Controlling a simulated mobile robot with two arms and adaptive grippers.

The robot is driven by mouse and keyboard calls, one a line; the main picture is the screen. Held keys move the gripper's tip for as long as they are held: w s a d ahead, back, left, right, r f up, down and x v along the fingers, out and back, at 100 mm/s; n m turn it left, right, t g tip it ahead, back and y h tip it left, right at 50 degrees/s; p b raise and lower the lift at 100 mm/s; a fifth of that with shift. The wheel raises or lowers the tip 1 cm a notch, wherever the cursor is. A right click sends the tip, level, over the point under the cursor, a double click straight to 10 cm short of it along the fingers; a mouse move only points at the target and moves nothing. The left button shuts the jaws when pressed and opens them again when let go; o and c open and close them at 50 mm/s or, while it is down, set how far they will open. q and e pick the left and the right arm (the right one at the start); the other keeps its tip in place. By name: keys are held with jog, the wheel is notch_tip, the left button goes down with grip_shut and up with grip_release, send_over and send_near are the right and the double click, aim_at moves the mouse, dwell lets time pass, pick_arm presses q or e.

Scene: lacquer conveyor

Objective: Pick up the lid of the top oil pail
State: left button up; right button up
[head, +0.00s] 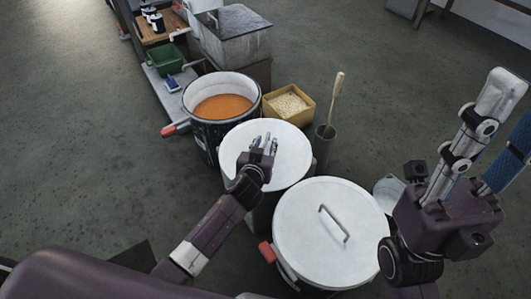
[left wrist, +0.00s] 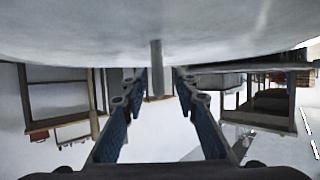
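The white lid (head: 293,162) of the middle pail lies flat on its pail. My left gripper (head: 266,143) is over this lid and hides its handle in the head view. In the left wrist view, the pale lid underside-like expanse (left wrist: 80,30) fills the top, and a grey handle (left wrist: 156,70) stands between the fingers of my left gripper (left wrist: 160,92). Gaps show on both sides of the handle, so the fingers are open around it. My right gripper (head: 510,115) is raised at the right edge, its fingers apart and empty.
A front pail has a white lid (head: 315,250) with a bar handle. Behind is an open pail (head: 197,135) of orange liquid. A yellow box (head: 307,107) and a dark cylinder (head: 324,150) holding a wooden-handled tool stand right of it. Floor at left is clear.

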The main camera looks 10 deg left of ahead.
pick_arm(q)
grip_shut()
jog(key=shift+r, duration=0.1)
dwell(0.3)
